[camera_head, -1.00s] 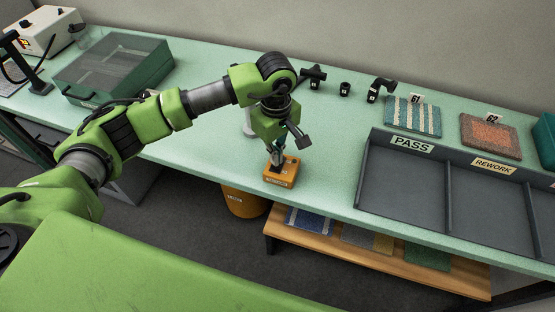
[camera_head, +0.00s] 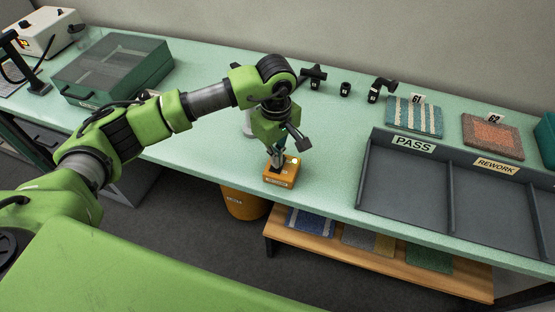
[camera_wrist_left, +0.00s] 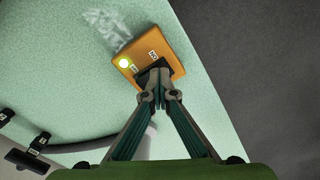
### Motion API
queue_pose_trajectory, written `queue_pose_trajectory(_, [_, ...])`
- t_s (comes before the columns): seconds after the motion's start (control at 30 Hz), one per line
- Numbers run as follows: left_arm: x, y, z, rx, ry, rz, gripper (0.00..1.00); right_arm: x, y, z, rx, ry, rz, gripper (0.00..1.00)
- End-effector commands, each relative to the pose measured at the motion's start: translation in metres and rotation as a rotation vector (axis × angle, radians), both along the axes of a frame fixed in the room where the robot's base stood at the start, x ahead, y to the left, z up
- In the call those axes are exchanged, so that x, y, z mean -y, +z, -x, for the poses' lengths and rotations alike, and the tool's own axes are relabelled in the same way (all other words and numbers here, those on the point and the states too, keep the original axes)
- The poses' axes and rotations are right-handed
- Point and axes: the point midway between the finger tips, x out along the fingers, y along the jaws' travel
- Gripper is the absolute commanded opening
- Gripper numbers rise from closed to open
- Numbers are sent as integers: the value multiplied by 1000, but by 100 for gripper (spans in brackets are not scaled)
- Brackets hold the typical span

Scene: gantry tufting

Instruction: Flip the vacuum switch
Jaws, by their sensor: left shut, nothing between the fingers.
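The vacuum switch is an orange box (camera_head: 281,178) at the front edge of the green table. My left gripper (camera_head: 274,163) points down at its top. My right gripper is not in view.
The grey PASS and REWORK tray (camera_head: 361,180) stands to the right, with carpet samples (camera_head: 414,115) behind it. A green case (camera_head: 113,70) stands at the left. Black tools (camera_head: 345,89) stand at the back. An orange bin (camera_head: 243,203) is below the table edge.

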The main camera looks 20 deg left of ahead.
Motion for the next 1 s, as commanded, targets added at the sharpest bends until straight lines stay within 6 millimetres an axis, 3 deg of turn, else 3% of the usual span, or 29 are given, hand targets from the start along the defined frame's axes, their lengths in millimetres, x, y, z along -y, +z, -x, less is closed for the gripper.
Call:
queue_pose_trajectory(0.23, [-1, 4, 2, -5, 0, -3, 0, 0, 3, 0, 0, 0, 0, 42])
queue_pose_trajectory(1.0, [0, 66, 1, -3, 0, -1, 0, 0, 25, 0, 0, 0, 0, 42])
